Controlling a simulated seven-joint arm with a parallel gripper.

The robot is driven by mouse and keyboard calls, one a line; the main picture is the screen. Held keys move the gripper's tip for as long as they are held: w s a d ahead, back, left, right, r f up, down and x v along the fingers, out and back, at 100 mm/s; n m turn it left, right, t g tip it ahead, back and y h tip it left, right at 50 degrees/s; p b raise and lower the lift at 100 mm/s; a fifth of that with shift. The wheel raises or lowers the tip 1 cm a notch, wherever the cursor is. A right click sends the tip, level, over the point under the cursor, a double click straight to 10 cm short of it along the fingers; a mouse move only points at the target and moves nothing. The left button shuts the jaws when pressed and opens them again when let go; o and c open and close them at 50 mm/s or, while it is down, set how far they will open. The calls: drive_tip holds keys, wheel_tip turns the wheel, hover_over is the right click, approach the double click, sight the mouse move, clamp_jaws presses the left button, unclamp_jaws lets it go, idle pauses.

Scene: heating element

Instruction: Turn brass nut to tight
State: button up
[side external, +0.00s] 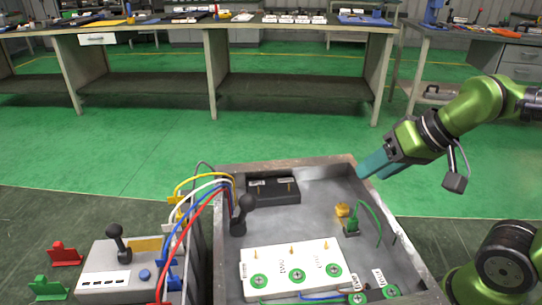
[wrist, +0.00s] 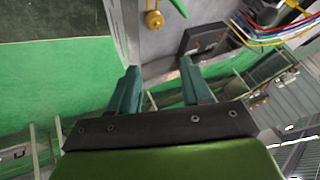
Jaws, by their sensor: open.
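The brass nut (side external: 342,210) sits at the right inside the open metal box, by a terminal block with a green wire. In the wrist view the brass nut (wrist: 154,19) is near the top edge, ahead of the fingers. My gripper (side external: 372,172) has teal fingers and is above the box's far right corner, apart from the nut. In the wrist view my gripper (wrist: 160,68) is open, with nothing between its fingers. How far the nut is turned cannot be told.
The metal box (side external: 300,163) has raised walls. Inside are a black block (side external: 273,190), a white terminal plate (side external: 292,270) and a black-knobbed lever (side external: 241,214). Coloured wires (side external: 205,186) cross its left wall. A grey control box (side external: 115,270) stands left. The space above the box is largely clear.

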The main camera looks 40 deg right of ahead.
drive_tip(key=shift+o, duration=0.2)
drive_tip(key=w+n, duration=0.1)
drive_tip(key=w+a+r+n+g, duration=0.1)
drive_tip(key=shift+w, duration=0.3)
wheel_tip(320, 180, up, 6)
drive_tip(key=n+g+h, duration=0.2)
drive_tip(key=n+g, duration=0.4)
drive_tip(key=n, duration=1.1)
hover_over(343, 207)
wheel_tip(343, 207, down, 16)
clamp_jaws()
drive_tip(key=shift+m, duration=0.3)
